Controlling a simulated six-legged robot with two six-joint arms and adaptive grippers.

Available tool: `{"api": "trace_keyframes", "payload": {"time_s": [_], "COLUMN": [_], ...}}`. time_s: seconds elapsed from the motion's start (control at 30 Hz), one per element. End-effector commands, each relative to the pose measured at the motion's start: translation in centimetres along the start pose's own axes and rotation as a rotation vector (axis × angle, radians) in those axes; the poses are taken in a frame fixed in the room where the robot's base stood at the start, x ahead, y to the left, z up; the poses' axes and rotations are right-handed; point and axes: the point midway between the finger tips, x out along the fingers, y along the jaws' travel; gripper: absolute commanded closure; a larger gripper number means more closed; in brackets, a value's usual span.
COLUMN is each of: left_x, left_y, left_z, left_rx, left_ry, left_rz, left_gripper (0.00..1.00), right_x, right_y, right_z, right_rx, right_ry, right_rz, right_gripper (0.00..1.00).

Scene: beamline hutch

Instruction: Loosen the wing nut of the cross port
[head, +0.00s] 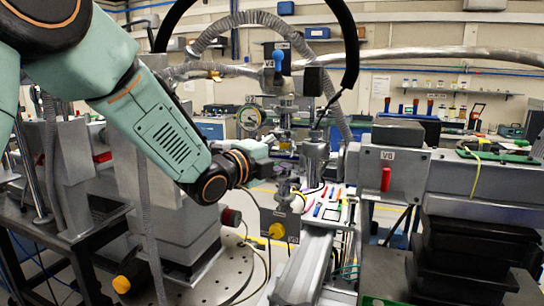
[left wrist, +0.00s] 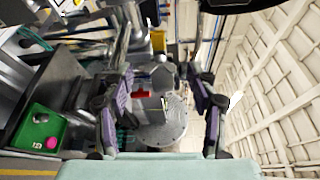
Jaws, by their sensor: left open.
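My left gripper (head: 268,164) reaches in from the left, at the near side of a column of metal vacuum fittings (head: 290,186). In the left wrist view its two purple-grey fingers (left wrist: 160,78) stand wide apart, with nothing held between them. The cross port seems to be among these fittings, but I cannot single it out. I cannot make out the wing nut; it is too small or hidden by the gripper. In the left wrist view, grey metal parts show beyond and between the fingertips, blurred and tilted. My right gripper is not in view.
A round gauge (head: 250,117) and a blue-topped valve (head: 278,61) stand close by the column. A grey box with a red handle (head: 386,179) is to the right. Black crates (head: 470,265) stand below it. A green tray (left wrist: 42,130) shows in the left wrist view.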

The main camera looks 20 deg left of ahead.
Motion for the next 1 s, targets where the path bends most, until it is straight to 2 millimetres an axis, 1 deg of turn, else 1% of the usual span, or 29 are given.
{"api": "trace_keyframes", "payload": {"time_s": [0.17, 0.33, 0.53, 0.8, 1.0], "left_x": [-2.6, -6.0, -8.8, -11.0, -11.5], "left_y": [-0.1, -0.1, -0.1, 0.0, 0.0], "left_z": [0.0, 0.0, 0.0, 0.1, 0.0], "left_rx": [-0.006, -0.008, -0.008, -0.005, -0.002], "left_ry": [-0.001, 0.000, 0.000, -0.002, 0.000], "left_rz": [-0.002, -0.004, -0.004, -0.001, -0.001], "left_gripper": [0.42, 0.42, 0.42, 0.42, 0.42], "right_x": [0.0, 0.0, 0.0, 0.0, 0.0], "right_y": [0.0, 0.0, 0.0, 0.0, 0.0], "right_z": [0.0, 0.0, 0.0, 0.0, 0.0], "right_rx": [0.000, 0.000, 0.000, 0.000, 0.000], "right_ry": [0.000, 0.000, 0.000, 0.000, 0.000], "right_rz": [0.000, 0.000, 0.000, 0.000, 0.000], "right_gripper": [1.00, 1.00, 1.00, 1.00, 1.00]}}
